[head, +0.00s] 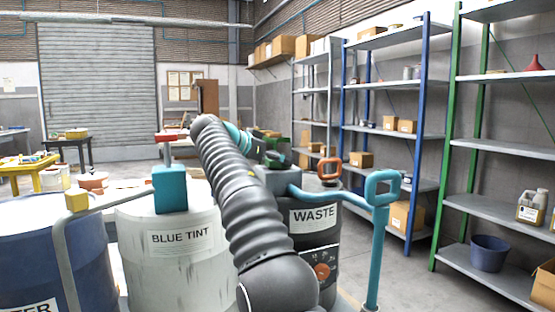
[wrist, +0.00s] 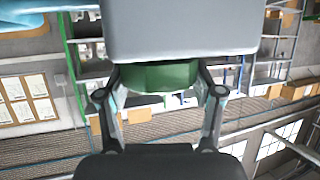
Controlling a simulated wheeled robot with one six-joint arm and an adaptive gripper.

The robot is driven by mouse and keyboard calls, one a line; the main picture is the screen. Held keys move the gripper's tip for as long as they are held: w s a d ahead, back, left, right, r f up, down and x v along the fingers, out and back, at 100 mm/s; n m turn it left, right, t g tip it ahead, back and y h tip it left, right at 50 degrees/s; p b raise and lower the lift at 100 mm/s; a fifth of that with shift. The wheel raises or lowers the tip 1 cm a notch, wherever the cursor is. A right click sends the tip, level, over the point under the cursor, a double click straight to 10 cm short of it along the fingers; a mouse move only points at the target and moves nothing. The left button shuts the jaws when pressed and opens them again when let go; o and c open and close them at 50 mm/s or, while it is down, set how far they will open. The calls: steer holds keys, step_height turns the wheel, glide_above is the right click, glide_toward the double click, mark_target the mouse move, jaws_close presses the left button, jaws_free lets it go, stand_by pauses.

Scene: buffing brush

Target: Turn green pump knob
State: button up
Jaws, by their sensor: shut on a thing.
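The green knob (wrist: 158,76) sits between the two fingers of my gripper (wrist: 163,90) in the wrist view. My gripper is shut on it, with one finger at each side. A grey block hides part of the knob in that view. In the head view my gripper (head: 278,157) is beyond the dark ribbed arm, above the black WASTE drum (head: 318,240).
A white BLUE TINT drum (head: 182,268) with a teal block (head: 170,190) stands left of my arm. A blue drum (head: 75,265) is farther left. Shelves (head: 500,145) line the right wall.

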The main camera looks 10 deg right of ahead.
steer(key=o, duration=1.1)
steer(key=shift+f, duration=0.15)
steer(key=shift+o, duration=0.2)
steer(key=shift+n+t, duration=0.3)
steer(key=n+t+y+b, duration=0.2)
steer(key=shift+s+n, duration=0.1)
steer(key=shift+n, duration=0.2)
steer(key=n+t+y+b, duration=0.1)
steer(key=n+t+y, duration=0.1)
steer(key=shift+d+y, duration=0.1)
steer(key=shift+y, duration=0.2)
steer(key=n+y, duration=0.1)
steer(key=n+t+y, duration=0.1)
steer(key=shift+r+n, duration=0.25)
steer(key=shift+n, duration=0.05)
steer(key=shift+n+t+y+p, duration=0.7)
steer(key=shift+n+y+p, duration=0.3)
steer(key=shift+n+y, duration=1.05)
steer(key=shift+y, duration=0.45)
